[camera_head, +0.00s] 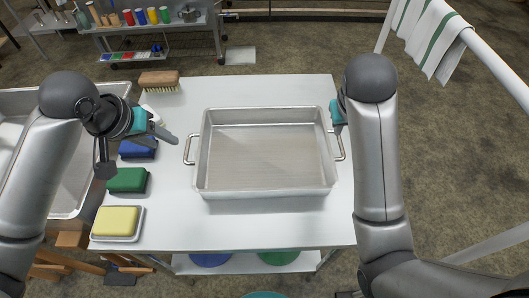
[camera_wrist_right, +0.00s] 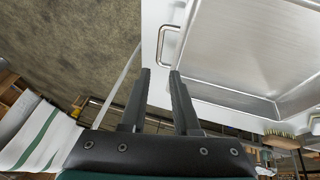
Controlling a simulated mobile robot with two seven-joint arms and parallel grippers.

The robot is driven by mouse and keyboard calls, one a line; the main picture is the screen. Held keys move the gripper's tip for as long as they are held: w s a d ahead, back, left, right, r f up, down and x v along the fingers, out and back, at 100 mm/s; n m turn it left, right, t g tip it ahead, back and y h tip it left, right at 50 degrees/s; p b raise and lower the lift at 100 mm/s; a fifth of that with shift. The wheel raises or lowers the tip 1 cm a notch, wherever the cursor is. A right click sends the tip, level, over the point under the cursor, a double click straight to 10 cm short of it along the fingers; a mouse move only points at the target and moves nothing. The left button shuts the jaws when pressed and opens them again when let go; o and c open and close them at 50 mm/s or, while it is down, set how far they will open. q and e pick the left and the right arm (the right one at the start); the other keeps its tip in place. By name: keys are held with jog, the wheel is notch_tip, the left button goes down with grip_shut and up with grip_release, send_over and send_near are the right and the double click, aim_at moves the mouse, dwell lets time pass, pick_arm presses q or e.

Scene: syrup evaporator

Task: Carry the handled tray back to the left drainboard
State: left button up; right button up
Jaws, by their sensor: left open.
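The handled tray (camera_head: 265,155) is a wide, shallow, empty steel pan lying flat on the white table. It has a loop handle at its left end (camera_head: 188,149) and one at its right end (camera_head: 340,146). My left gripper (camera_head: 166,128) is open and empty, above the table just left of the left handle. My right gripper is mostly hidden behind its arm in the head view. In the right wrist view its fingers (camera_wrist_right: 160,72) are apart and empty, with the right handle (camera_wrist_right: 168,46) just beyond the tips, apparently not between them.
A rimmed steel surface (camera_head: 70,190) stands at the left; I cannot tell if it is the drainboard. A brush (camera_head: 159,81), blue sponge (camera_head: 138,149), green sponge (camera_head: 128,180) and yellow sponge (camera_head: 116,220) line the white table's (camera_head: 270,225) left side. A towel (camera_head: 432,35) hangs on a rail at right.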

aim_at(186, 152)
pick_arm(q)
jog(key=x, duration=1.3)
jog(key=shift+f, duration=0.25)
pick_arm(e)
jog(key=x, duration=1.3)
jog(key=shift+s+d+f, duration=0.1)
jog(key=shift+d+f, duration=0.05)
jog(key=shift+f, duration=0.15)
pick_arm(q)
jog(key=c, duration=0.4)
pick_arm(e)
jog(key=c, duration=0.4)
pick_arm(q)
grip_shut()
pick_arm(e)
grip_shut()
pick_arm(q)
jog(key=shift+w, duration=0.1)
pick_arm(e)
jog(key=shift+r, duration=0.1)
